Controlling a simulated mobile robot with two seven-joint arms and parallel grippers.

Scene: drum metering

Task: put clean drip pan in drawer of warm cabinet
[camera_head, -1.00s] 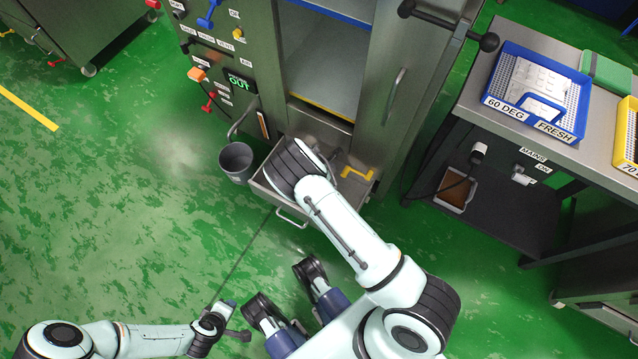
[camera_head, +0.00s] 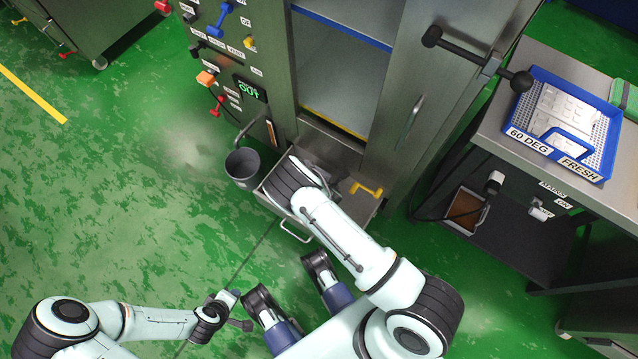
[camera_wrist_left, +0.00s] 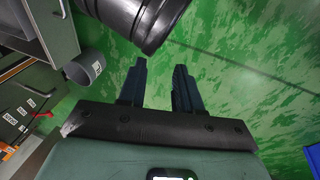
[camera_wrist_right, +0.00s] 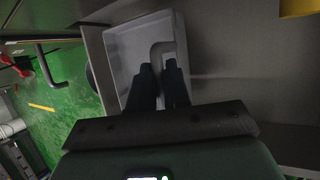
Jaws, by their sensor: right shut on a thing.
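The warm cabinet (camera_head: 270,45) stands at the top centre with its upper door open. Its low drawer (camera_head: 352,212) is pulled out. The light grey drip pan (camera_wrist_right: 128,50) shows in the right wrist view, over or in the drawer; I cannot tell whether it rests on the bottom. My right gripper (camera_wrist_right: 162,75) is shut on the pan's bent handle. In the head view my right wrist hides the gripper and most of the pan. My left gripper (camera_wrist_left: 158,85) is open and empty, above the floor, away from the drawer; it also shows in the head view (camera_head: 238,310).
A yellow bar (camera_head: 367,188) lies at the drawer's right part. A grey bucket (camera_head: 243,165) is beside the drawer's left. A bench at right holds a blue tray (camera_head: 566,125); a brown-filled pan (camera_head: 466,210) is below it.

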